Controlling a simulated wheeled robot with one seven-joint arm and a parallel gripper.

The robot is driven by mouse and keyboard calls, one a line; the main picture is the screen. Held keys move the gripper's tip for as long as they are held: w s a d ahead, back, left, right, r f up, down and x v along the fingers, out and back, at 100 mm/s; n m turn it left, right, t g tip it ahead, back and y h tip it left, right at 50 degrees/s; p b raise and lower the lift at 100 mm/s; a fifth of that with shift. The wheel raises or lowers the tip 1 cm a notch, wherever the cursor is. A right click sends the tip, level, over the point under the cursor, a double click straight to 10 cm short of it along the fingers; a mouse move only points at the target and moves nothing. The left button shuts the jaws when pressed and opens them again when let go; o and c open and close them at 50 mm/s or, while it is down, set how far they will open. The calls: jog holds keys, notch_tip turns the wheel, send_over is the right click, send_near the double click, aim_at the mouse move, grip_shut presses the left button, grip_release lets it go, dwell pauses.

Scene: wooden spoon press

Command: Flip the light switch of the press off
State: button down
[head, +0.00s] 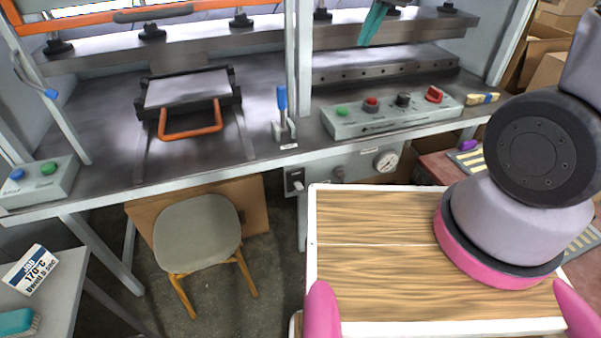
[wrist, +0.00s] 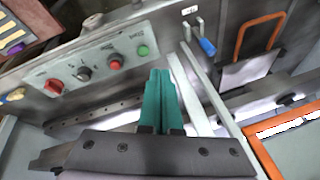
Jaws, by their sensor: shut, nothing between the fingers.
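My gripper (head: 368,38) has teal fingers and hangs in front of the press's upper right beam, behind and above the grey control box (head: 390,117). In the wrist view its fingers (wrist: 160,76) are shut together with nothing between them, apart from the box. The box carries a green button (head: 341,111), a red button (head: 371,104), a black knob (head: 403,99) and a red knob (head: 433,94). A small switch plate (head: 295,181) is on the front panel below the bench edge. The labels are too small to read, so I cannot tell which control is the light switch.
A blue-handled lever (head: 283,112) stands left of the box, beside an upright post (head: 299,60). A tray with an orange handle (head: 191,121) lies further left. A gauge (head: 386,161) is on the front panel. A stool (head: 197,232) stands below the bench.

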jog(key=s+a+f+n, duration=0.1)
jog(key=a+f, duration=0.3)
jog(key=f, duration=0.4)
jog(key=s+a+f+n+g+h, duration=0.1)
jog(key=a+f+n, duration=0.1)
jog(key=a+f, duration=0.3)
jog(key=s+a+f+n+h, duration=0.1)
jog(key=a+f, duration=0.3)
jog(key=f, duration=0.8)
jog(key=shift+s+a+f+g, duration=0.15)
jog(key=shift+s+a+g, duration=0.2)
jog(key=shift+s+g, duration=0.05)
send_over(300, 185)
notch_tip(300, 185, down, 12)
jog(key=shift+f, duration=0.1)
jog(key=shift+s+d+f, duration=0.1)
jog(key=shift+s+f, duration=0.1)
jog(key=shift+f, duration=0.5)
